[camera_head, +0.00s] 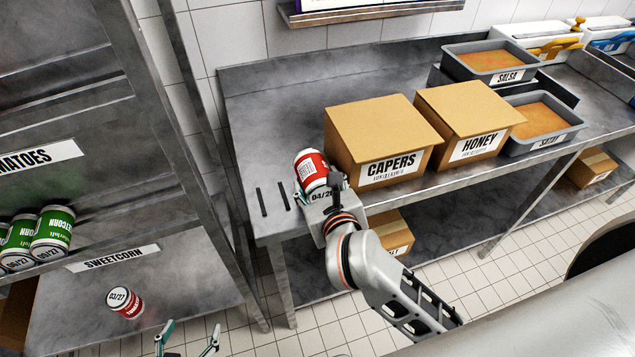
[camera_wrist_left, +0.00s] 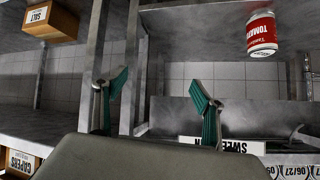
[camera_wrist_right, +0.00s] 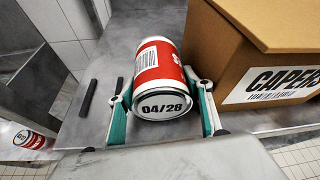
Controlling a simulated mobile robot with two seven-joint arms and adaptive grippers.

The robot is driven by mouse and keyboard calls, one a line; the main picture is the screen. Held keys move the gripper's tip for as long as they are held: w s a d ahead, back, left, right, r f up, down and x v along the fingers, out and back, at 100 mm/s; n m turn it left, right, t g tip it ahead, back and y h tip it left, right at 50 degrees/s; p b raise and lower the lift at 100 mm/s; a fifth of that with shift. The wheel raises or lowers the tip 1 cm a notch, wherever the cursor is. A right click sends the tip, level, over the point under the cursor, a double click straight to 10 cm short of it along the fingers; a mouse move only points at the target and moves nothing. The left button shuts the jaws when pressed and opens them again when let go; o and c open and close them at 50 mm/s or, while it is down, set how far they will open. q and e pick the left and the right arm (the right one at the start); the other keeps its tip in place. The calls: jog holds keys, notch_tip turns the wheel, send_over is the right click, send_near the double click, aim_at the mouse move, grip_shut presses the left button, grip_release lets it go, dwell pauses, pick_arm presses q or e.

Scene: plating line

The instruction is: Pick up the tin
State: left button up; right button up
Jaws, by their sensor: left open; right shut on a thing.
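A red and white tin (camera_head: 311,168) marked 04/28 is on the steel bench, left of the capers box. My right gripper (camera_head: 318,190) is shut on it; the right wrist view shows the tin (camera_wrist_right: 160,75) between the two green-padded fingers, with its dated end facing the camera. A red tomato tin (camera_wrist_left: 261,35) shows in the left wrist view. My left gripper (camera_head: 188,338) is open and empty at the bottom of the head view, right of the 03/27 tin.
The capers box (camera_head: 380,140) stands close to the right of the held tin, with the honey box (camera_head: 470,120) beyond. Two dark strips (camera_head: 262,202) lie on the bench left of the tin. The back left of the bench is clear.

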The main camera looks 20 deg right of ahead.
notch_tip(320, 180, up, 19)
jog(key=shift+r+p, duration=0.2)
jog(key=shift+p, duration=0.15)
jog(key=shift+w+d, duration=0.1)
dwell(0.6)
